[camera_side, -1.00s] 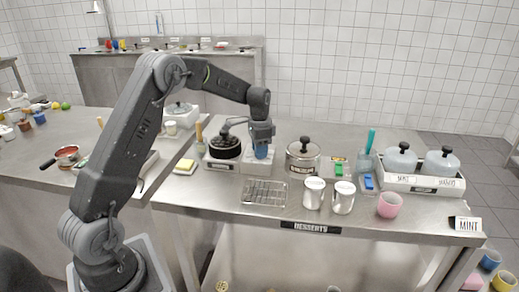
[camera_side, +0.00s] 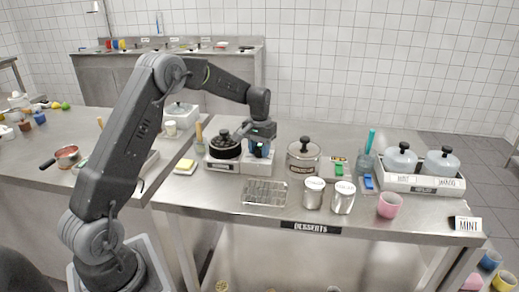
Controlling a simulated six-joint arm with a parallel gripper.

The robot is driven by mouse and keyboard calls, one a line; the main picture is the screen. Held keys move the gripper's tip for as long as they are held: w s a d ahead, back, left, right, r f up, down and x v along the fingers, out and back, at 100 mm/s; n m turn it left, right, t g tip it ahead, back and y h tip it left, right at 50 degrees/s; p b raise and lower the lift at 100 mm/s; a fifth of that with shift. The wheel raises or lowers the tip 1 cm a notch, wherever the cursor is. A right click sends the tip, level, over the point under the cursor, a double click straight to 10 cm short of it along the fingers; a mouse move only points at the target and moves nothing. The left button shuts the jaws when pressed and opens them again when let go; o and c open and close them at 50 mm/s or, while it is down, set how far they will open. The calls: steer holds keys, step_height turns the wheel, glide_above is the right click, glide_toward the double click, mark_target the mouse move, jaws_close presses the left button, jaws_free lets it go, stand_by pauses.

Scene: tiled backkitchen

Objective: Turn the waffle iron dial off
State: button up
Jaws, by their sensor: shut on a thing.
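The waffle iron (camera_side: 224,146) is a round black unit with a dark knob on top, on a pale base near the back left of the steel table. A pale box (camera_side: 257,167) stands at its right side. My gripper (camera_side: 260,150) points down over this box. It is shut on the dial, a blue part that shows only in small pieces between the fingers. The fingers hide most of the dial, so its pointer and setting cannot be read.
A tray (camera_side: 424,187) with two lidded pots stands at the right.

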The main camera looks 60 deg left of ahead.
mark_target(259, 147)
steer(key=n, duration=0.4)
steer(key=shift+n, duration=2.2)
steer(key=o, duration=0.9)
steer(key=shift+r, duration=0.1)
step_height(259, 147, up, 14)
steer(key=shift+f, duration=0.15)
